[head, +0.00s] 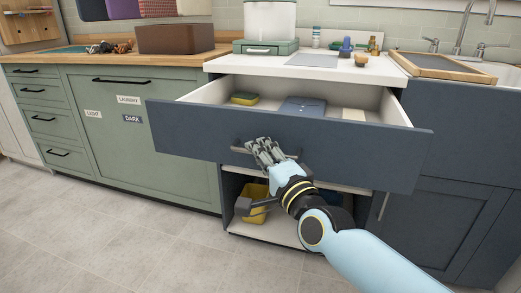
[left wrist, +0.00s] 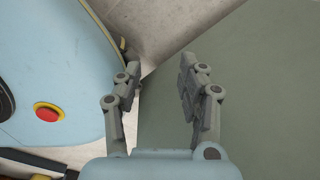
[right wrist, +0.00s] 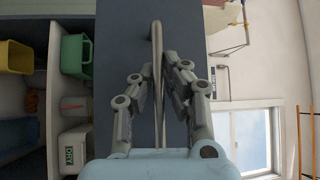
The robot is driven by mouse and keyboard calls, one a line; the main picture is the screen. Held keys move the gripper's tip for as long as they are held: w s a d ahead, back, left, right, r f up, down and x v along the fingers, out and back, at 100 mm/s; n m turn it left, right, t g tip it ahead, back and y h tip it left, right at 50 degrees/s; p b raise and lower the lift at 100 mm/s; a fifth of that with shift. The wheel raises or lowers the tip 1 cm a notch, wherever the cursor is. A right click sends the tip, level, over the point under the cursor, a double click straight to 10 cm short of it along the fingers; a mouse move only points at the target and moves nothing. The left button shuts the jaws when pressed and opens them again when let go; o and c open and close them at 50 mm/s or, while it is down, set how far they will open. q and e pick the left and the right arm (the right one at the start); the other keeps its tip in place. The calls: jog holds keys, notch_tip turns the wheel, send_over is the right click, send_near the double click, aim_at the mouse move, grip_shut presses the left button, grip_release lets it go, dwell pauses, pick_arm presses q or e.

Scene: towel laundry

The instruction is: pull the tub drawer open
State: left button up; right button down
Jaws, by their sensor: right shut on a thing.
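The wide navy drawer (head: 350,148) under the white counter stands open, pulled out from its cabinet. Inside it lie a yellow-green sponge (head: 245,98), a blue folded item (head: 303,106) and a small cream item (head: 353,114). My right gripper (head: 265,148) is shut on the drawer's metal bar handle (right wrist: 157,40) at the front. The handle runs between its fingers in the right wrist view (right wrist: 158,88). My left gripper (left wrist: 160,72) is open and empty in the left wrist view; it is not in the head view.
Below the drawer is an open shelf with a yellow bin (head: 256,200); a green bin (right wrist: 74,55) shows in the right wrist view. Green cabinets (head: 160,165) stand left, a navy door (head: 440,225) right. A brown box (head: 175,38) sits on the wooden counter. Floor (head: 110,240) is clear at front left.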

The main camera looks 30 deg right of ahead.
jog(key=shift+s+f, duration=0.1)
jog(key=shift+f, duration=0.35)
jog(key=c, duration=1.4)
grip_release()
jog(key=shift+d+r, duration=0.1)
jog(key=shift+r, duration=0.1)
jog(key=s+f, duration=0.1)
jog(key=s, duration=1)
jog(key=shift+s+a+f, duration=0.25)
jog(key=shift+s+a, duration=0.15)
jog(key=shift+a, duration=0.05)
